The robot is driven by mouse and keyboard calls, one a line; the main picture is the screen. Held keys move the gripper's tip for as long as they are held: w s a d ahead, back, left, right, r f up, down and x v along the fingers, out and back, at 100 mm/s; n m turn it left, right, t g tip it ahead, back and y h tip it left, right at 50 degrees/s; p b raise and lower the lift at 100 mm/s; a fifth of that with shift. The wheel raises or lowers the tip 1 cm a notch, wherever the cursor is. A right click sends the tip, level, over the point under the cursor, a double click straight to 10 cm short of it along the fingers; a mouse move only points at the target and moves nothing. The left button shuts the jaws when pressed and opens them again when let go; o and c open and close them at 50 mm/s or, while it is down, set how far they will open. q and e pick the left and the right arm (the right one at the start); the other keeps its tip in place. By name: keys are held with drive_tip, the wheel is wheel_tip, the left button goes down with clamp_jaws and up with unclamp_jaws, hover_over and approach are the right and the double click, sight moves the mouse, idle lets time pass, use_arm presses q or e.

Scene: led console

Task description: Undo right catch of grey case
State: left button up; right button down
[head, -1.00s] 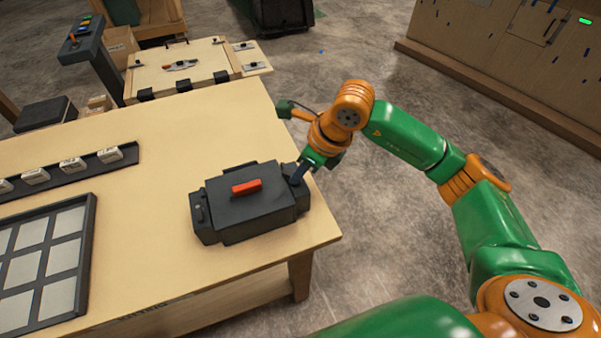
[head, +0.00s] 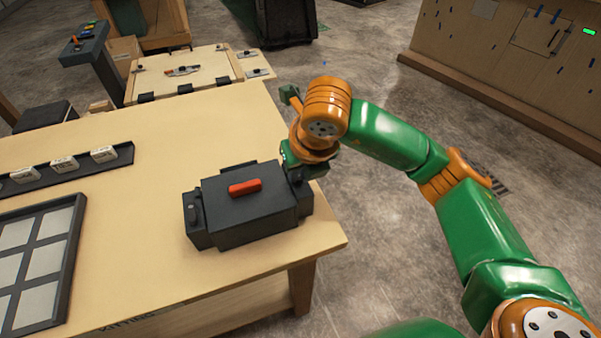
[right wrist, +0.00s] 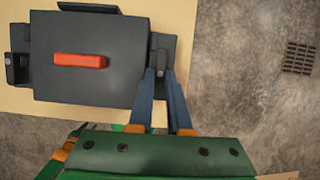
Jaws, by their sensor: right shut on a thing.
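The grey case (head: 250,215) sits shut on the table, with a red handle (head: 244,187) on its lid. In the right wrist view the case (right wrist: 90,80) fills the upper left. Its right catch (right wrist: 161,58) is on the right side, partly hidden by my fingers. My right gripper (right wrist: 161,72) is shut on this catch, one finger to each side of it. In the head view my right gripper (head: 296,172) is at the case's right end, mostly hidden by its own wrist. The left catch (head: 193,214) shows at the case's left end. My left gripper is not in view.
The wooden table (head: 150,240) is clear around the case's front. A dark framed tray (head: 40,270) and a rail with labelled blocks (head: 65,165) lie to the left. A wooden board with latches (head: 185,75) stands behind. Bare floor is to the right.

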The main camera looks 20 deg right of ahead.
idle(0.3)
drive_tip(key=c, duration=0.9)
unclamp_jaws()
drive_tip(key=shift+o, duration=0.2)
drive_tip(key=v, duration=0.7)
